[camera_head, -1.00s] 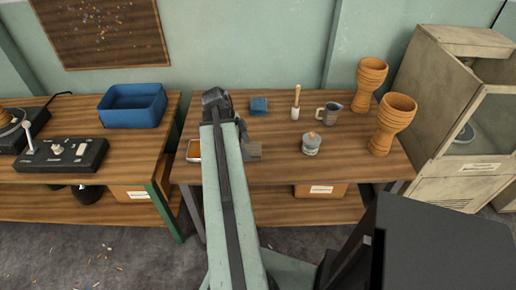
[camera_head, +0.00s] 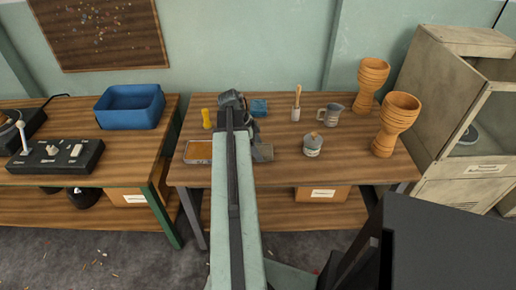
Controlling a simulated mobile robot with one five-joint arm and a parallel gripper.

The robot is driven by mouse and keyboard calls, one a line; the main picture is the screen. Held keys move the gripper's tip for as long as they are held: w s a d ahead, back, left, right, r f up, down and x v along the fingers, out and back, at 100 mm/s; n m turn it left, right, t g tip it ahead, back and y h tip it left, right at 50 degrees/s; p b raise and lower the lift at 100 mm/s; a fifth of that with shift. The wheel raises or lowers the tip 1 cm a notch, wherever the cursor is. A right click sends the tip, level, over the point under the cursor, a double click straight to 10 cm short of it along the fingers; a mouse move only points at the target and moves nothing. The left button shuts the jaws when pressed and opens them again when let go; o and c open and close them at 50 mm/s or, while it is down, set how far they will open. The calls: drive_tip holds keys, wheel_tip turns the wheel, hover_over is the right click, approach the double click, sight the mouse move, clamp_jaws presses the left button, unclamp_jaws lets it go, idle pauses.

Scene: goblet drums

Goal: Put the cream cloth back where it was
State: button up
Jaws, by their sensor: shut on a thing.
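My gripper (camera_head: 233,98) is at the far end of my raised arm, over the left half of the right-hand table (camera_head: 290,172). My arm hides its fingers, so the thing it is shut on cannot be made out. No cream cloth shows clearly anywhere. A small blue folded piece (camera_head: 259,107) lies on the table just right of the gripper. A shallow grey-rimmed tray (camera_head: 187,158) with a brown inside lies at the table's left, left of my arm.
A yellow upright object (camera_head: 207,118) stands behind the tray. A white pot with a wooden handle (camera_head: 296,112), a grey mug (camera_head: 330,114), a lidded jar (camera_head: 313,146) and two goblet drums (camera_head: 397,123) stand right. A blue bin (camera_head: 130,107) is on the left table. The table's front right is clear.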

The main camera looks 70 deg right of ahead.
drive_tip(key=o, duration=1.2)
drive_tip(key=shift+f, duration=0.1)
drive_tip(key=shift+r+p, duration=0.3)
drive_tip(key=p+v, duration=1)
drive_tip(key=v, duration=0.1)
drive_tip(key=shift+w+a+r+p, duration=0.1)
drive_tip(key=shift+w+r+p, duration=0.15)
drive_tip(key=shift+r+p, duration=0.1)
drive_tip(key=shift+f, duration=0.1)
